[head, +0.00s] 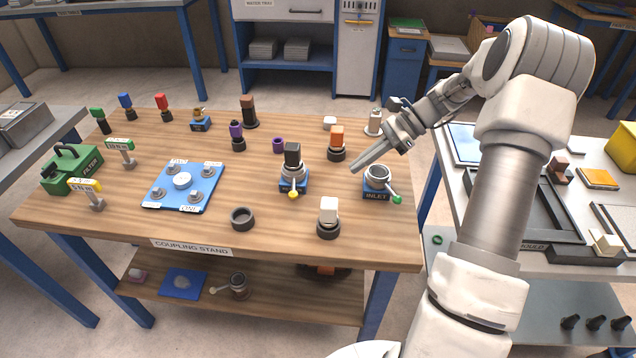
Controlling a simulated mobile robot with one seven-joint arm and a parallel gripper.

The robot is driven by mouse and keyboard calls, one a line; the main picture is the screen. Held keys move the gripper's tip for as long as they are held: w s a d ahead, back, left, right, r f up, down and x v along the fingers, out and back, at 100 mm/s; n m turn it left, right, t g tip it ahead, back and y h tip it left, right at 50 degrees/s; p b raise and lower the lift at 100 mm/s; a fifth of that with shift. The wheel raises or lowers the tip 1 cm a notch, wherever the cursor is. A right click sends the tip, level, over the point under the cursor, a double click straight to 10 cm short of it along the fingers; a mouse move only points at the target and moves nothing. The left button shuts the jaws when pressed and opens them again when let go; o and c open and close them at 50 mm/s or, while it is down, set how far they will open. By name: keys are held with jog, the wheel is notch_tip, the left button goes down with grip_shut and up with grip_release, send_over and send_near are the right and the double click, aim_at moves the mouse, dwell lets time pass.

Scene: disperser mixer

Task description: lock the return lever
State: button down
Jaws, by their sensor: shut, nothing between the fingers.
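No label reading "return" is legible to me. A blue-based coupling (293,180) stands near the middle of the wooden table, with a black block-topped plug upright in it. Its lever has a yellow knob (293,194) pointing toward the table's front edge; its label is too small to read. To its right is a blue coupling marked INLET (377,184), with an open ring on top and a lever with a green knob (397,199) pointing front right. My gripper (354,168) is shut and empty, above the table between and slightly behind the two couplings, apart from both levers.
A white-topped plug (328,215) and a dark ring (242,217) stand near the front edge. An orange-topped plug (337,142) stands behind my fingers. A blue plate (183,187) lies left. Bare wood lies between the plate and yellow-knobbed coupling.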

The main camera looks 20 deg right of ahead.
aim_at(294, 188)
jog(key=b+x, duration=0.2)
jog(key=x, duration=0.8)
jog(key=shift+s+a+f, duration=0.1)
jog(key=shift+a+f, duration=0.05)
jog(key=shift+a, duration=0.05)
jog(key=shift+a+r, duration=0.2)
jog(key=shift+a, duration=0.4)
jog(key=shift+a+r, duration=0.2)
jog(key=shift+a, duration=0.35)
jog(key=shift+a+r+b, duration=0.2)
jog(key=shift+a+b, duration=0.1)
jog(key=shift+a, duration=0.25)
